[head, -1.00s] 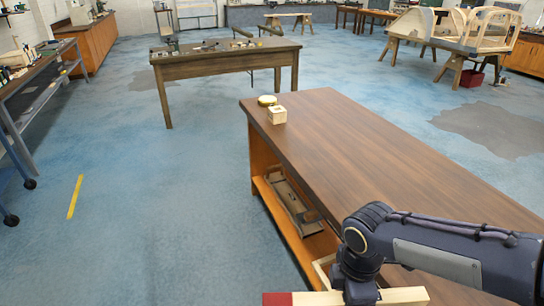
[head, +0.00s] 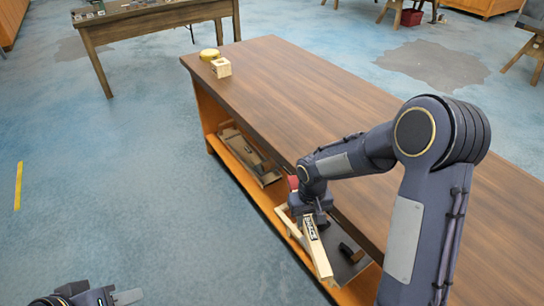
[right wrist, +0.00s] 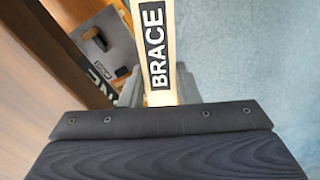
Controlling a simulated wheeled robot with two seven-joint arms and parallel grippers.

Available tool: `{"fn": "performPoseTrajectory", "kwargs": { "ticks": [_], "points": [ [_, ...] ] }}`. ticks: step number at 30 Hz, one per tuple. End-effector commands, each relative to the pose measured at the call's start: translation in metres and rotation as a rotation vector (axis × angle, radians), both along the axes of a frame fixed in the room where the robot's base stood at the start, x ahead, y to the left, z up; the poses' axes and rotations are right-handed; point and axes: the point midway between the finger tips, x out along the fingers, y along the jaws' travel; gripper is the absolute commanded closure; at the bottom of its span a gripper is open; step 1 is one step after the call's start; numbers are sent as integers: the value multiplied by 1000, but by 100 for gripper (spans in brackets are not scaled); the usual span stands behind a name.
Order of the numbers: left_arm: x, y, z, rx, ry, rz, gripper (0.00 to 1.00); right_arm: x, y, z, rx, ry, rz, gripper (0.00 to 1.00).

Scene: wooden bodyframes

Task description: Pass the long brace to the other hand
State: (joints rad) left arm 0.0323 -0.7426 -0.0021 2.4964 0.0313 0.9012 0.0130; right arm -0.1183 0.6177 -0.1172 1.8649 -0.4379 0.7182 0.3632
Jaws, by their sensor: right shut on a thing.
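The long brace (head: 319,254) is a pale wooden bar with a black BRACE label and a red far end. My right gripper (head: 311,219) is shut on it beside the bench's near long side. In the right wrist view the brace (right wrist: 158,50) runs up from between the grey fingers of my right gripper (right wrist: 160,96). My left gripper (head: 115,296) is at the bottom left, well apart from the brace. It is partly cut off by the frame, and its opening is unclear.
The brown bench (head: 310,105) has an open lower shelf with a grey tray (head: 248,158). A pale block (head: 221,67) and a yellow round thing (head: 209,54) sit on its far left corner. Another pale wooden piece (head: 288,222) is by the shelf.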

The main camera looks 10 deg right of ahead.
Motion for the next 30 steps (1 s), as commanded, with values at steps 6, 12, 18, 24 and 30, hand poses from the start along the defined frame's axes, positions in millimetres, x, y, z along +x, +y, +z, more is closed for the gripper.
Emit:
{"fn": "performPoseTrajectory", "kwargs": {
  "ticks": [6, 12, 18, 24, 30],
  "points": [
    [0, 0, 0, 0, 0, 0, 64, 11, 24, 14, 2, -4, 175, 100],
    [0, 0, 0, 0, 0, 0, 64, 32, 70, 40, 2, -4, 543, 100],
    [0, 0, 0, 0, 0, 0, 64, 54, 118, 68, 2, -4, 927, 100],
    [0, 0, 0, 0, 0, 0, 64, 71, 155, 90, 1, -2, 1235, 100],
    [0, 0, 0, 1, 0, -2, 56, 80, 173, 100, 1, 0, 1389, 100]
  ]
}}
